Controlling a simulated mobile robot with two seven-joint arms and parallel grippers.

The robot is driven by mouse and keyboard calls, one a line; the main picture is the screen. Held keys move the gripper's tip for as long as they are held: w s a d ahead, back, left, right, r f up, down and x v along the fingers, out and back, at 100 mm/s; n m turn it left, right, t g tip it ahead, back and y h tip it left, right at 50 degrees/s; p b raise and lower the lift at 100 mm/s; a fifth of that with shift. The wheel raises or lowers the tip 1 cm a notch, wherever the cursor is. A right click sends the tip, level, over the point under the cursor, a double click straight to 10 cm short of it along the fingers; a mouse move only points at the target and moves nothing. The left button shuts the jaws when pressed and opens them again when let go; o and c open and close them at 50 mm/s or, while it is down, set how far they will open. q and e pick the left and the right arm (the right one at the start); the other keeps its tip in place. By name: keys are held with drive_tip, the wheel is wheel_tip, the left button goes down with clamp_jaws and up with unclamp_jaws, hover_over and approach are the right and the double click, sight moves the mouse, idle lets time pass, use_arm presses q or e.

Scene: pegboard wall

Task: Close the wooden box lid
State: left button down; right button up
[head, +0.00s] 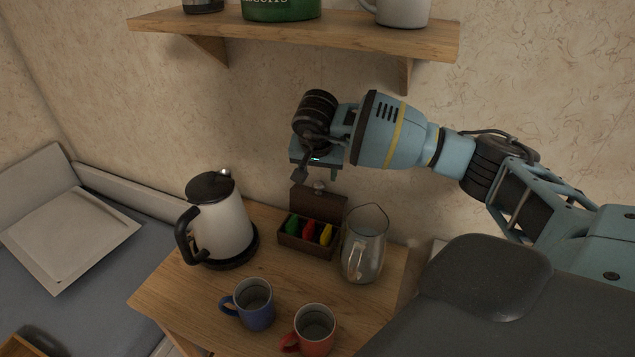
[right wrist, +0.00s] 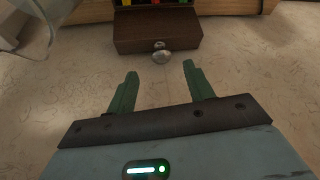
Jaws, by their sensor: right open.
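The dark wooden box (head: 306,244) stands on the wooden table with its lid (head: 318,202) open, raised at the back edge. Green, red and yellow packets sit inside it. A round metal knob (head: 319,186) is on the lid's upper edge. In the right wrist view the lid (right wrist: 157,28) and its knob (right wrist: 161,57) are just beyond the fingertips. My right gripper (head: 317,176) is open and empty just above the lid; its two green fingers (right wrist: 160,78) are apart, with the knob roughly centred ahead of them. My left gripper is not in view.
A kettle (head: 222,225) stands left of the box and a glass pitcher (head: 363,250) close to its right. A blue mug (head: 254,305) and a red mug (head: 314,328) stand in front. A wall shelf (head: 300,38) hangs above my right arm.

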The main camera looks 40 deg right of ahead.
sight(319, 185)
drive_tip(key=x, duration=0.6)
drive_tip(key=shift+w+f, duration=0.15)
drive_tip(key=shift+f, duration=0.15)
drive_tip(key=shift+c, duration=0.2)
clamp_jaws()
